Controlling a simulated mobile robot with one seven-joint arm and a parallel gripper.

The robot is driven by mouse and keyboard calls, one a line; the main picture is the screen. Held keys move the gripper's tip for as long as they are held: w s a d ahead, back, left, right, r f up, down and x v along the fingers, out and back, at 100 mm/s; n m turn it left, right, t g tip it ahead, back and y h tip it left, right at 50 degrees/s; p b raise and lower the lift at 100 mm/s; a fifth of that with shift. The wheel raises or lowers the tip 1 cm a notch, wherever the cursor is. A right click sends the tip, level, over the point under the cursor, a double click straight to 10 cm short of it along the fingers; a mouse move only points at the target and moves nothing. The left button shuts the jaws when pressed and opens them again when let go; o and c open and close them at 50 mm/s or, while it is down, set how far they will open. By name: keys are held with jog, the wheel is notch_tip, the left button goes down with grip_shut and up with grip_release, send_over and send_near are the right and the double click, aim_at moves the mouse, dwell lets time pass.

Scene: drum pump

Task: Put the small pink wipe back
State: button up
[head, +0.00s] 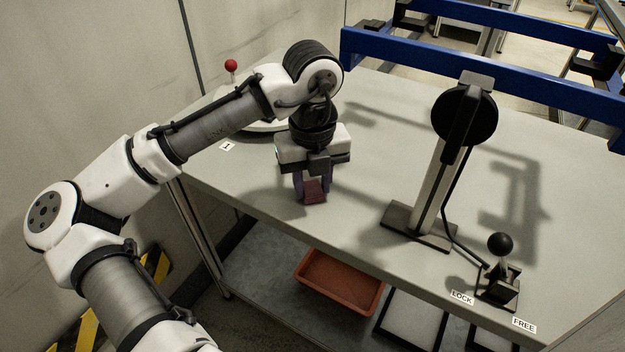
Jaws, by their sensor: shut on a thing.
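The small pink wipe (314,193) is a dark pink piece between the fingers of my gripper (313,190). My gripper points down and is shut on the wipe, over the grey tabletop near its front edge. The wipe is at or just above the table surface; I cannot tell whether it touches. Part of it is hidden by the fingers.
A black-headed stand (463,115) rises from the table at right. A black-knobbed lever (500,262) stands by LOCK and FREE labels. A red-knobbed device (231,68) is behind my arm. An orange tray (340,282) sits below the table. A blue rail (470,62) runs behind.

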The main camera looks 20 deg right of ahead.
aim_at(313, 187)
jog(key=o, duration=0.9)
jog(key=shift+f, duration=0.1)
jog(key=shift+o, duration=0.2)
notch_tip(313, 187, up, 12)
jog(key=p, duration=0.1)
jog(key=shift+r, duration=0.2)
